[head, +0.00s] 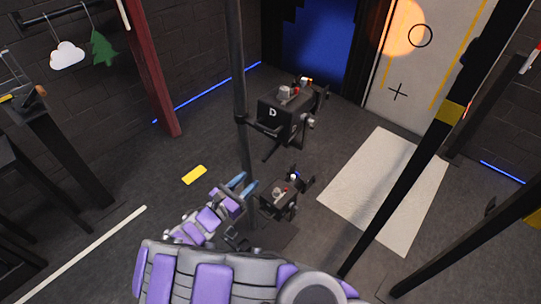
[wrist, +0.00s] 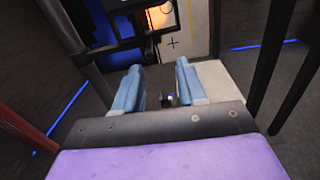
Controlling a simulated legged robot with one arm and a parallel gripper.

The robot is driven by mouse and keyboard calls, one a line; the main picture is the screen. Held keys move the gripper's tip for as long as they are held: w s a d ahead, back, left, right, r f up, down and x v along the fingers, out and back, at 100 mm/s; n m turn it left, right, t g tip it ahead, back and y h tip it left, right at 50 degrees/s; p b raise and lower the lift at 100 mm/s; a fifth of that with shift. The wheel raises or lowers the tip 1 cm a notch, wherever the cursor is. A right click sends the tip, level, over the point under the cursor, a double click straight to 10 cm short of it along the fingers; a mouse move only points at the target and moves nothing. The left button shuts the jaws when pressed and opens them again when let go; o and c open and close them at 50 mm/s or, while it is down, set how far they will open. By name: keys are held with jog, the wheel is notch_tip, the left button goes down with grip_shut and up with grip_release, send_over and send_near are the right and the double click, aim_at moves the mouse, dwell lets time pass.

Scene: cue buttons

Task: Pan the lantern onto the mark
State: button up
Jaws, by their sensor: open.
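A pale panel (head: 388,60) stands at the top right of the head view. It bears a black circle mark (head: 420,36) and a black cross mark (head: 398,92). A round orange patch of light (head: 396,26) falls on the panel, left of the circle and above the cross. A black box-shaped unit with a letter D (head: 273,113) is beside a dark pole; I cannot tell whether it is the lantern. A smaller dark unit (head: 273,197) is below it. My gripper (head: 244,184) has blue fingers, apart and empty, close to the smaller unit. The wrist view shows the open fingers (wrist: 160,66) too.
The dark upright pole (head: 238,80) rises behind my gripper. A thick black slanted post (head: 430,140) crosses the right side. A cloud (head: 67,55) and a tree (head: 103,48) hang at left.

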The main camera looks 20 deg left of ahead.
aim_at(269, 153)
jog(key=shift+n+y, duration=0.6)
jog(key=shift+n, duration=0.1)
jog(key=b+x, duration=0.1)
jog(key=x, duration=0.4)
jog(key=a+f+b+x, duration=0.1)
jog(key=x, duration=0.4)
jog(key=b+x, duration=0.1)
jog(key=x, duration=0.4)
jog(key=shift+w+a+f, duration=0.25)
jog(key=shift+w+a, duration=0.1)
jog(key=shift+c, duration=0.3)
grip_shut()
